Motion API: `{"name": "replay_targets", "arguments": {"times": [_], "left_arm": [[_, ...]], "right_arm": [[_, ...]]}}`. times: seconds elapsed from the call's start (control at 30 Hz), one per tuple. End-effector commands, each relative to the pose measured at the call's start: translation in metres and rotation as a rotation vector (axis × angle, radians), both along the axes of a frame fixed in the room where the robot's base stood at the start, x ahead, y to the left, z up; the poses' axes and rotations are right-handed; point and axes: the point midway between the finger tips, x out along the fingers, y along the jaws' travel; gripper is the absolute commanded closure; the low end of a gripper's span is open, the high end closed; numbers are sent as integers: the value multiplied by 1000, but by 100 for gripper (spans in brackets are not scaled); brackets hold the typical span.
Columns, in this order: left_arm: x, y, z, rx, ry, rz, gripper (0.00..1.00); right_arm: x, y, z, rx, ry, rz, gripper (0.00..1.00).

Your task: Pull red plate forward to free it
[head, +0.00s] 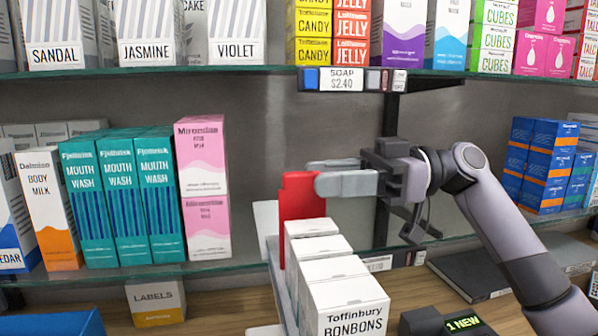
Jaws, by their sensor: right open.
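The red plate (297,202) stands upright behind a row of white Toffinbury Bonbons boxes (345,309), its lower part hidden by them. My right gripper (313,175) reaches in from the right with its fingers pointing left. It is open, with one finger nearer to me and the other behind it. The fingertips are at the plate's upper right part. The near finger overlaps the plate's edge in the picture, and I cannot tell whether either finger touches it. My left gripper is not in view.
A grey divider (279,285) runs along the left of the bonbon boxes. Pink cartons (202,190) and teal mouthwash boxes (118,200) stand on the glass shelf at left. Blue-orange boxes (545,165) stand at right. An upper glass shelf (180,71) spans above my gripper.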

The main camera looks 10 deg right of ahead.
Motion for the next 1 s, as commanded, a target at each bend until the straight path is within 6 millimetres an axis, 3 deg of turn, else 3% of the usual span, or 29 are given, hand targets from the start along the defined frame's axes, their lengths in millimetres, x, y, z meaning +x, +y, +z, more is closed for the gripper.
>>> {"name": "replay_targets", "arguments": {"times": [0.23, 0.57, 0.6, 0.7, 0.73, 1.0], "left_arm": [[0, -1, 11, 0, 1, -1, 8], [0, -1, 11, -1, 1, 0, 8], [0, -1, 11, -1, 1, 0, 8], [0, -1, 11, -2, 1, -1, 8], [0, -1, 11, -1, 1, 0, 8], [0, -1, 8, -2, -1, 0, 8]], "right_arm": [[0, 33, 2, 0, 0, 1, 60], [0, 39, 0, 1, 0, -1, 60], [0, 39, 0, 1, 0, -1, 63], [0, 38, 0, 1, 0, -1, 95], [0, 38, 0, 1, 0, -1, 100], [-3, 39, -1, 1, -2, 0, 100]]}}
